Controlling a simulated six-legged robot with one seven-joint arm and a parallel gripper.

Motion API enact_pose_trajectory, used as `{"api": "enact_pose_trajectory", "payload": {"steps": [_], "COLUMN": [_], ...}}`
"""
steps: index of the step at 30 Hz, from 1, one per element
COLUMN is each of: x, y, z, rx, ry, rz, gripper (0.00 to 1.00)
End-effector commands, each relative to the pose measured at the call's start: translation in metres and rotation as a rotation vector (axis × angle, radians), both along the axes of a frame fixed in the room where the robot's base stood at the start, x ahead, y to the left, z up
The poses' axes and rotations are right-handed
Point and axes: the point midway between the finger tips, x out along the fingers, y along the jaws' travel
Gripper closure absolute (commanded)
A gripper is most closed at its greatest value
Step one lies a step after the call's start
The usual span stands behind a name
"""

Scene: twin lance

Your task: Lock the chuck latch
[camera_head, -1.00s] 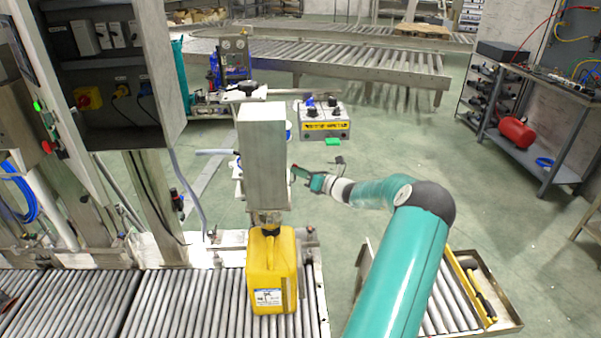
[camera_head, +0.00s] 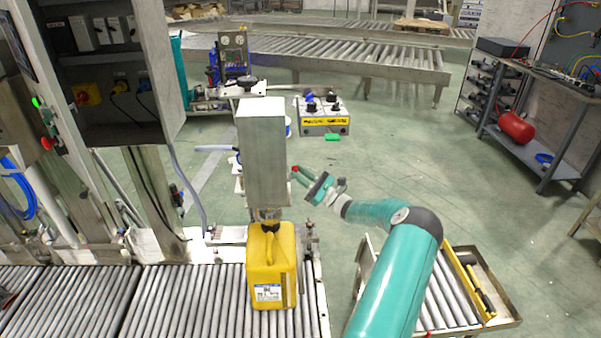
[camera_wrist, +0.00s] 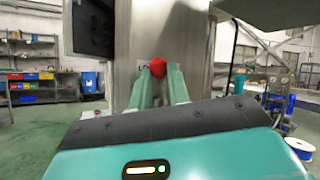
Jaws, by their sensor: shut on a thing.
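The latch shows as a red round knob (camera_wrist: 158,68) on the face of a grey metal column (camera_wrist: 190,40) in the wrist view. My gripper (camera_wrist: 158,76) has its two teal fingers closed on either side of this knob. In the head view the column (camera_head: 263,155) stands above a yellow canister (camera_head: 271,268), and a small red spot, the knob (camera_head: 295,169), shows at its right side. My gripper (camera_head: 299,173) reaches it from the right. The latch's mechanism behind the knob is hidden by the fingers and the column.
The yellow canister stands on a roller conveyor (camera_head: 190,300). A tray with yellow-handled tools (camera_head: 482,292) lies beside my arm at right. A control box (camera_head: 323,118) stands behind.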

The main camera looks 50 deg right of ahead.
Motion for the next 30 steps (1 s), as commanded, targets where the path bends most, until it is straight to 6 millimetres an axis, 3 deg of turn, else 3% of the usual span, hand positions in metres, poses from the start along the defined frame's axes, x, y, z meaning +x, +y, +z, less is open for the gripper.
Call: {"api": "enact_pose_trajectory", "payload": {"steps": [14,30], "x": [-0.0063,-0.0075], "y": [0.0053,0.0063], "z": [-0.0084,-0.0093], "rx": [-0.221,-0.257], "ry": [-0.194,-0.225], "rz": [-0.002,-0.001], "gripper": [1.00,1.00]}}
